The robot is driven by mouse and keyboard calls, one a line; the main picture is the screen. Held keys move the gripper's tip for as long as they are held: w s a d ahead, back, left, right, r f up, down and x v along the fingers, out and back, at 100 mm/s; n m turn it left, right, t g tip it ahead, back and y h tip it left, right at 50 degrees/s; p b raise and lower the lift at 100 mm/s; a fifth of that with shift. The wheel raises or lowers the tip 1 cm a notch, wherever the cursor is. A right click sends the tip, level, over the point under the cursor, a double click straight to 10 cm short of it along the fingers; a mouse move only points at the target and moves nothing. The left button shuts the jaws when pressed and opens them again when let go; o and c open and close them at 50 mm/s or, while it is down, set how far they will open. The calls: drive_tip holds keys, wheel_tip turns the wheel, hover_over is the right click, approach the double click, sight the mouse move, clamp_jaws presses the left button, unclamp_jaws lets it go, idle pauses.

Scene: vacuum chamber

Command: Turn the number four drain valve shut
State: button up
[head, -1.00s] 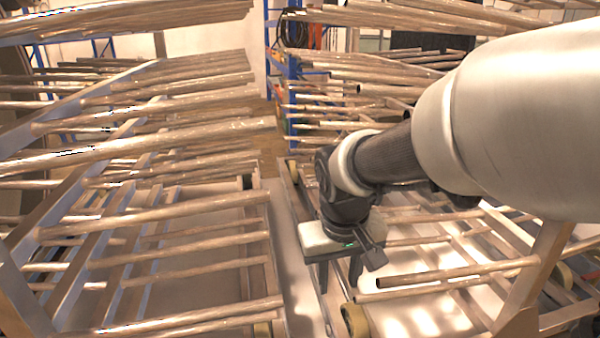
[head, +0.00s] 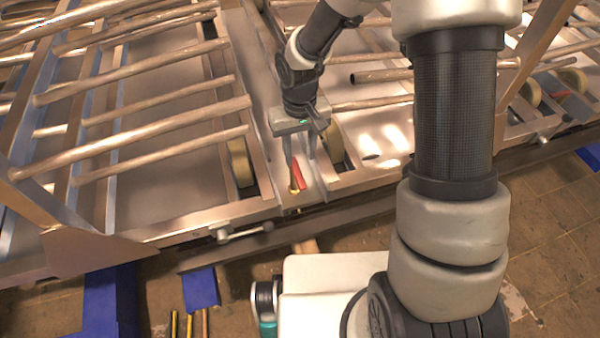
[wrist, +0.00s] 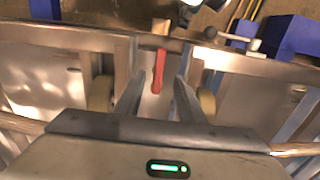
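A valve with a red lever handle (head: 299,176) and a brass-coloured body (head: 294,190) sits at the near edge of the metal frame, in the gap between two racks of pipes. No number is readable on it. My gripper (head: 301,157) points down over the handle with its two fingers apart. In the wrist view the red handle (wrist: 158,72) shows between the open fingertips (wrist: 161,80), with a gap on each side. Whether the fingertips reach down to the handle's height is hard to tell. The handle's lower end is partly hidden between the fingers.
Wheels (head: 240,162) stand on both sides of the gap, close to the fingers. A grey lever (head: 240,232) sticks out from the front rail (head: 200,233) at left. Pipe racks fill both sides. A small red piece (head: 560,95) lies far right. Blue supports (head: 110,300) stand below.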

sight(300, 178)
wheel_tip(300, 178, down, 9)
drive_tip(key=shift+f+b, duration=0.1)
drive_tip(key=shift+b, duration=0.7)
clamp_jaws()
